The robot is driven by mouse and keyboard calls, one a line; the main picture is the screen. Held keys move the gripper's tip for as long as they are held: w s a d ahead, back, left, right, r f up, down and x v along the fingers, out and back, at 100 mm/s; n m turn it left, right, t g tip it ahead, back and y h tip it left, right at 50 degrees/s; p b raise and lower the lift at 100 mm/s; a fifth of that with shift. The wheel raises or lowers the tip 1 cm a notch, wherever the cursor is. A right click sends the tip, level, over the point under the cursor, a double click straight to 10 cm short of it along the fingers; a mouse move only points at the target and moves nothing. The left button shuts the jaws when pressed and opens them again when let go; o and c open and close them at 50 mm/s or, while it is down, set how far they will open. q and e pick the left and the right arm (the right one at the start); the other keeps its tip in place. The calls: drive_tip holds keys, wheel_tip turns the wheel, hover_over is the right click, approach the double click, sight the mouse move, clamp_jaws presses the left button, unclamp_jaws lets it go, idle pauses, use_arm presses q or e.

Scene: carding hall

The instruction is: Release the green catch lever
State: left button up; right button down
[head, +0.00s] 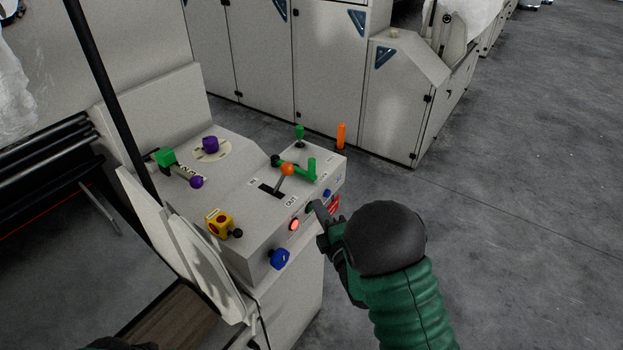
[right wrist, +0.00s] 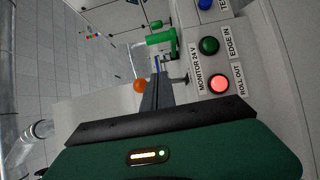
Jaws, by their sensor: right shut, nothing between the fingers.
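The green lever (head: 295,168) lies on top of the grey control box, with an upright green grip at its right end and a dark knob at its left end. It also shows in the right wrist view (right wrist: 162,37), beyond my fingertips. My right gripper (head: 317,208) is shut and empty, in front of the box's front face near the buttons. In the right wrist view its dark fingers (right wrist: 157,72) point toward the green lever, apparently apart from it.
An orange-ball lever (head: 286,170) stands in a slot just before the green lever. A small green-topped stick (head: 300,132) and an orange upright handle (head: 341,135) stand behind. A lit red button (head: 294,224) and blue knob (head: 280,258) are on the front. Open floor lies right.

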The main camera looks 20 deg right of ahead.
drive_tip(key=w, duration=0.4)
drive_tip(key=w+d, duration=0.1)
drive_tip(key=w, duration=0.7)
drive_tip(key=shift+w+d, duration=0.55)
